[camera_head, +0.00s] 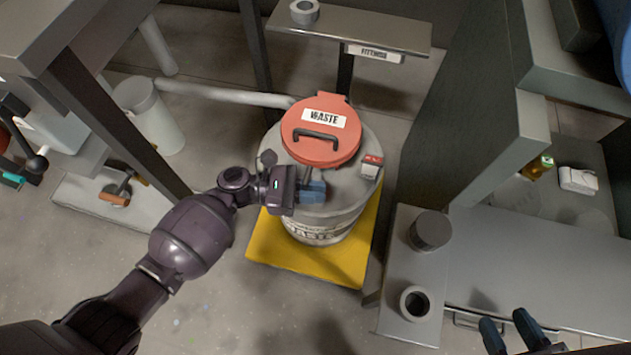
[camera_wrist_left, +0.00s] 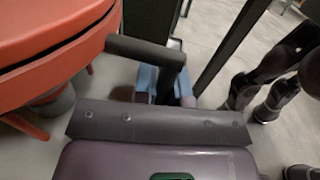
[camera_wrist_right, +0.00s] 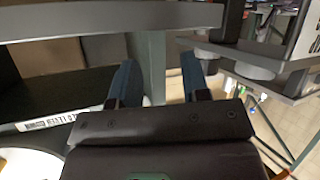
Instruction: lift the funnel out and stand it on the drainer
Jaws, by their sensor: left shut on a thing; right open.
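The red funnel (camera_head: 345,150), with a closed lid labelled WASTE and a black lid handle, is over the top of the grey drum (camera_head: 325,215). Its red side fills the left of the left wrist view (camera_wrist_left: 40,45). My left gripper (camera_head: 312,190) is at its near side, shut on a dark bar (camera_wrist_left: 145,50) that joins the funnel, apparently its side handle. I cannot tell whether the spout is clear of the drum opening. My right gripper (camera_head: 507,325) is open and empty over the right bench (camera_wrist_right: 155,85). I cannot tell for certain which thing is the drainer.
The drum stands on a yellow base (camera_head: 265,255). A small red-and-white box (camera_head: 371,166) is on its top. A dark grey cylinder (camera_head: 431,230) and a ring-topped cup (camera_head: 415,303) stand on the right bench. A FITTINGS shelf (camera_head: 370,32) is behind; a tall grey panel (camera_head: 460,130) rises at right.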

